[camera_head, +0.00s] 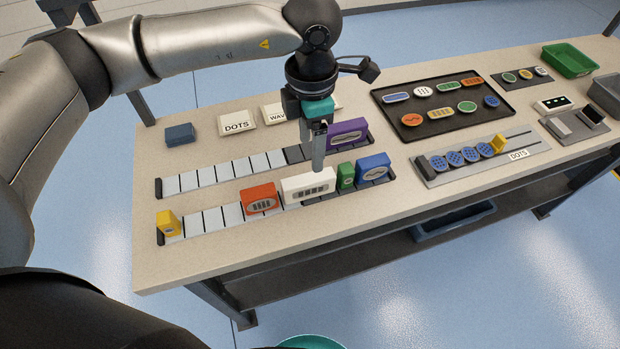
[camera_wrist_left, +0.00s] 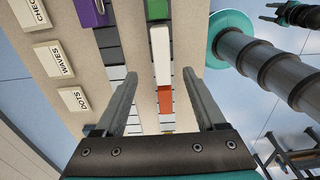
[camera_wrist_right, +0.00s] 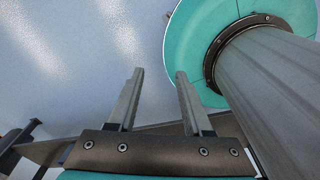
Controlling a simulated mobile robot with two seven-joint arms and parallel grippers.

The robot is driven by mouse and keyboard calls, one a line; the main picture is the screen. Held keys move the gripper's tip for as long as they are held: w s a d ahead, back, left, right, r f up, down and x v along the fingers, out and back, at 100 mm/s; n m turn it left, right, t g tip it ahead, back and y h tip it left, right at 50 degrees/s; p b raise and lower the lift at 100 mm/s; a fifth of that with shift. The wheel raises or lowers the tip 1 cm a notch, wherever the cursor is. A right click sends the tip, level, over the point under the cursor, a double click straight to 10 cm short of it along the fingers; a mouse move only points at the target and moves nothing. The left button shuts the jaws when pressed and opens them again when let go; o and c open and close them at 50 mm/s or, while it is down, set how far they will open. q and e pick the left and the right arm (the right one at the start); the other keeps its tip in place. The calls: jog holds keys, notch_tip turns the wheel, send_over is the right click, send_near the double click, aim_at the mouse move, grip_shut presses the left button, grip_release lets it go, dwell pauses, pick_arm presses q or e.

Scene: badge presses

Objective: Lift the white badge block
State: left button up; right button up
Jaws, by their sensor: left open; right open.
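The white badge block (camera_head: 308,188) sits in the front slotted row of the table, between an orange block (camera_head: 258,199) on its left and a green block (camera_head: 346,176) on its right. My left gripper (camera_head: 318,165) points down with its fingertips at or just above the white block, hiding a little of it. In the left wrist view the white block (camera_wrist_left: 162,62) lies between the two open fingers in the picture; I cannot tell if they touch it. My right gripper (camera_wrist_right: 160,72) is open and empty, over the floor away from the table.
A blue block (camera_head: 373,168) stands beside the green one, and a yellow block (camera_head: 167,223) at the row's left end. A purple block (camera_head: 348,133) stands in the back row. A black tray (camera_head: 385,128) of badges lies to the right. Several slots left of the orange block are empty.

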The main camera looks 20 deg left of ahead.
aim_at(308, 179)
pick_arm(q)
notch_tip(308, 179, down, 4)
jog(key=shift+s+r, duration=0.1)
jog(key=shift+f, duration=1.1)
jog(key=f, duration=0.4)
jog(key=shift+s+a+f, duration=0.2)
jog(key=shift+s, duration=0.05)
jog(key=shift+w+f, duration=0.1)
jog(key=shift+f, duration=0.3)
pick_arm(e)
jog(key=shift+w+f, duration=0.15)
jog(key=shift+w, duration=0.3)
pick_arm(q)
jog(key=shift+c, duration=0.7)
grip_shut()
pick_arm(e)
jog(key=shift+s, duration=0.1)
